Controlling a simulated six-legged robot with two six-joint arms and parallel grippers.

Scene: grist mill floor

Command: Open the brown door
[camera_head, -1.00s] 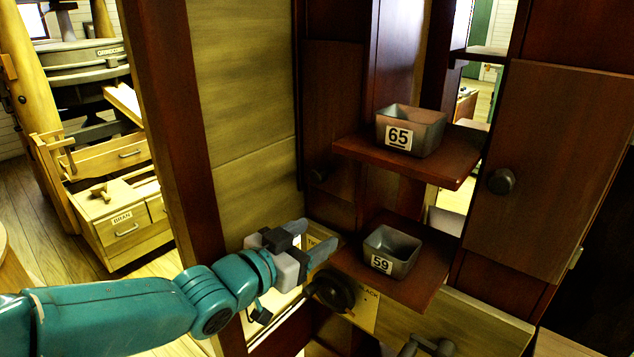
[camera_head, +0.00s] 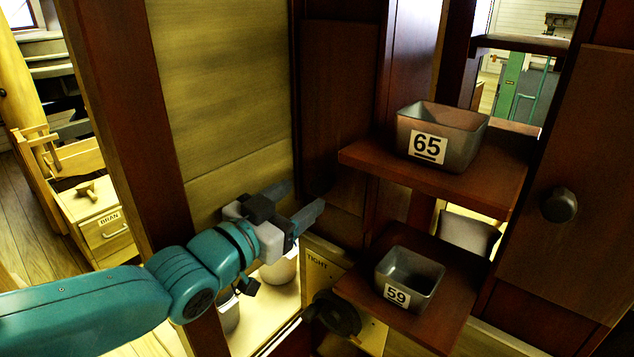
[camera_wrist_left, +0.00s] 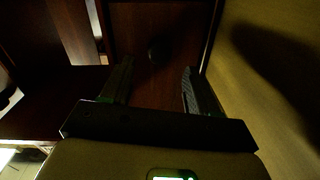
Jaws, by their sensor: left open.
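A dark brown door (camera_head: 338,95) stands at the back of the recess, upright and apparently shut. I cannot make out that knob in the head view, where my fingers are in front of that area. My left gripper (camera_head: 300,200) is open and empty, pointing at this door, with a gap to the knob. A second brown door (camera_head: 575,140) with a round knob (camera_head: 558,205) is at the right. My right gripper is not in view.
A brown shelf (camera_head: 360,160) bearing bin 65 (camera_head: 470,140) and a lower shelf (camera_head: 450,290) bearing bin 59 (camera_head: 425,275) stick out right of the gripper. A dark handwheel (camera_head: 335,315) is below. A yellow-green wall (camera_head: 220,80) and brown post (camera_head: 125,120) are left.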

